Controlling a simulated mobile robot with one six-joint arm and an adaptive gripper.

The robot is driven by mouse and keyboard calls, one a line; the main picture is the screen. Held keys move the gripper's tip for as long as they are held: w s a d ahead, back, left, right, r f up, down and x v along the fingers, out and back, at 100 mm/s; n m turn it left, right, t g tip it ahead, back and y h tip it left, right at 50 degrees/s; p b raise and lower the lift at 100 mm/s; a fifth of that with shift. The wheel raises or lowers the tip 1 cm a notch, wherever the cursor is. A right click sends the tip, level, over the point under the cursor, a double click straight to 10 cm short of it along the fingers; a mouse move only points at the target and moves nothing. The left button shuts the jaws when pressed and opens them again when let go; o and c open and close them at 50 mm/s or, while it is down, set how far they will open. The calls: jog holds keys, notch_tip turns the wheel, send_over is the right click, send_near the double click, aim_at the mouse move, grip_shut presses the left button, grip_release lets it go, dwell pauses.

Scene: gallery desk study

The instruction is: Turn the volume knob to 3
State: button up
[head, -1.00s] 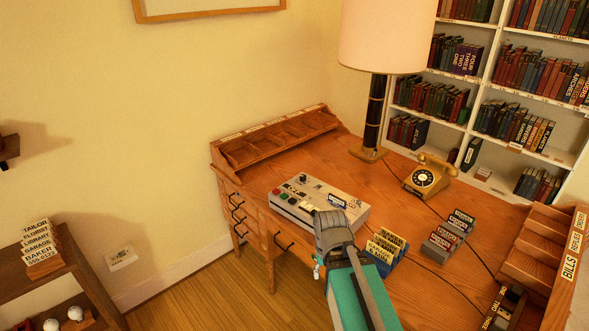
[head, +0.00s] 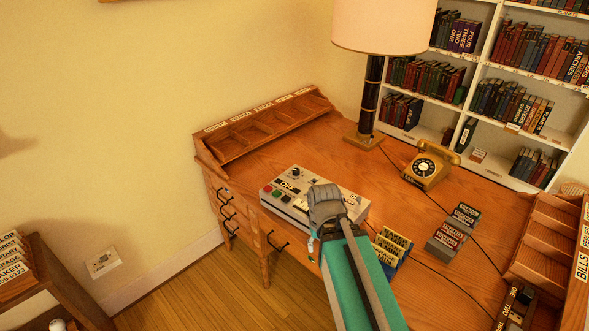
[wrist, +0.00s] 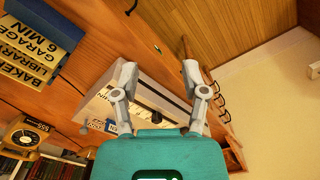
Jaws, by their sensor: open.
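A light grey box-shaped device (head: 283,206) sits near the front edge of the wooden desk. Its left end has red and green buttons, and a black knob (head: 296,173) stands toward its back left. My gripper (wrist: 158,68) is open and empty, its two fingers apart. In the wrist view the device (wrist: 152,72) shows between and beyond the fingers, with part of a "MIN" label. In the head view my gripper (head: 325,200) is over the right part of the device and hides it. I cannot tell which knob is the volume knob or its setting.
Yellow labelled cards (head: 392,244) stand close to the right of my arm, with darker card stands (head: 448,240) beyond. A gold telephone (head: 430,165) and a lamp (head: 373,100) stand behind. Wooden organisers (head: 265,125) line the desk's back and right side.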

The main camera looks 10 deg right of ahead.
jog(key=o, duration=0.3)
jog(key=shift+w, duration=0.1)
notch_tip(320, 180, up, 6)
jog(key=n+p, duration=0.6)
jog(key=n, duration=0.9)
send_over(297, 170)
jog(key=shift+d+r, duration=0.1)
jog(key=shift+r, duration=0.05)
jog(key=shift+f, duration=0.2)
notch_tip(297, 170, down, 13)
jog(key=b, duration=1.3)
jog(key=shift+f, duration=0.2)
jog(key=shift+b, duration=0.3)
jog(key=shift+c, duration=0.2)
